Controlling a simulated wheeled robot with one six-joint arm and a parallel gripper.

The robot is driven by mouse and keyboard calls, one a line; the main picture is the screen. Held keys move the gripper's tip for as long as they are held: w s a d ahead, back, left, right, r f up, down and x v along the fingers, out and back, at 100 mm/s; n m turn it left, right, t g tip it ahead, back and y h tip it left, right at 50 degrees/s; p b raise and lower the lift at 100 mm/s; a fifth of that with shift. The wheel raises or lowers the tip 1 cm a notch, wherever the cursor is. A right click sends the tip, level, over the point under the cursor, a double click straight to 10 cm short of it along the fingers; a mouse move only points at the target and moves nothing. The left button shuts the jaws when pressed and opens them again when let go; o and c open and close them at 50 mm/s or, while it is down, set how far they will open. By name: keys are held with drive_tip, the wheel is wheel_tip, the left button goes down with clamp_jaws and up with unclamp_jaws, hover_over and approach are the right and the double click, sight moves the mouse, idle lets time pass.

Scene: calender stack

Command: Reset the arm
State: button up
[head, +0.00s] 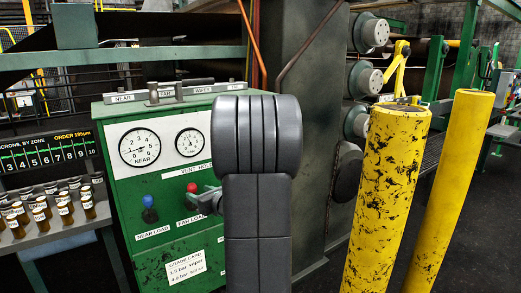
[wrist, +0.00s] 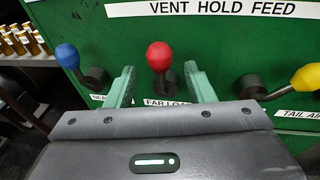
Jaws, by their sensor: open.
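My arm rises in front of the green control panel (head: 180,240) in the head view and hides part of it. My gripper (wrist: 159,72) is open, with one green finger on each side of the red-knobbed lever (wrist: 160,57) in the wrist view. Neither finger visibly touches the lever, and I cannot tell how deep it sits between them. In the head view the gripper (head: 207,202) shows partly beside my arm, close to the red knob (head: 192,187) labelled far load. Nothing is held.
A blue-knobbed lever (wrist: 68,57) is left of the gripper, and a yellow-knobbed lever (wrist: 306,77) is right. Two gauges (head: 140,147) sit above. Yellow posts (head: 388,200) stand at the right. A shelf of small bottles (head: 40,212) is at the left.

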sight(195, 191)
drive_tip(key=x, duration=0.5)
drive_tip(key=shift+w+a, duration=0.2)
drive_tip(key=shift+d, duration=0.15)
drive_tip(key=shift+s, duration=0.1)
drive_tip(key=shift+s+d, duration=0.2)
drive_tip(key=shift+s, duration=0.05)
drive_tip(key=v, duration=1.2)
drive_tip(key=x, duration=1.3)
drive_tip(key=shift+a, duration=0.1)
drive_tip(key=shift+w+d+r+m+p, duration=0.15)
drive_tip(key=shift+d+m+p, duration=0.15)
drive_tip(key=shift+p, duration=0.45)
drive_tip(key=shift+d+m, duration=0.2)
drive_tip(key=shift+m, duration=0.1)
